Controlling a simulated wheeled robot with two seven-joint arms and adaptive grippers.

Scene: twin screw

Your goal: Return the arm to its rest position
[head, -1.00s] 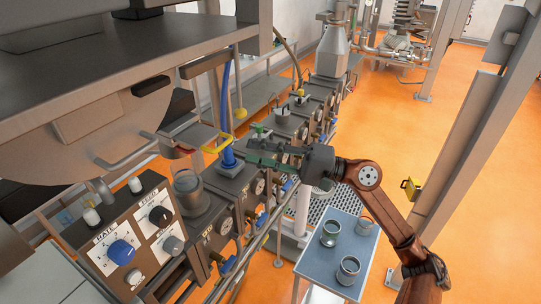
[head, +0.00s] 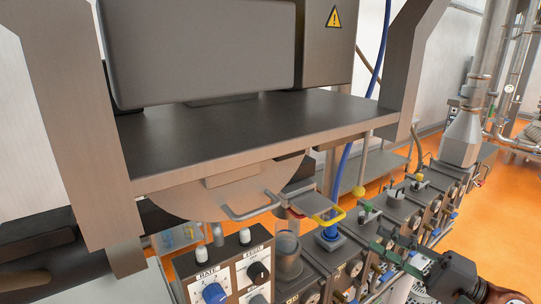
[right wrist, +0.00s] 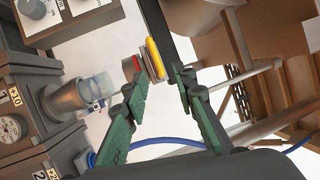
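My right gripper (head: 390,245) is at the lower right of the head view, beside the row of dark machine blocks (head: 378,275). In the right wrist view its two green fingers (right wrist: 162,90) are spread apart with nothing between the tips. A yellow-edged handle (head: 329,216) and a red-edged one below the round metal plate are apart from the gripper. The yellow handle (right wrist: 154,58) lies beyond the fingertips in the right wrist view. My left gripper is in neither current view.
A control panel with a blue knob (head: 214,294) stands at the lower left. A clear cylinder (head: 287,246) sits on the nearest block. A wide metal shelf (head: 250,140) overhangs the blocks. Orange floor (head: 470,220) is open at the right.

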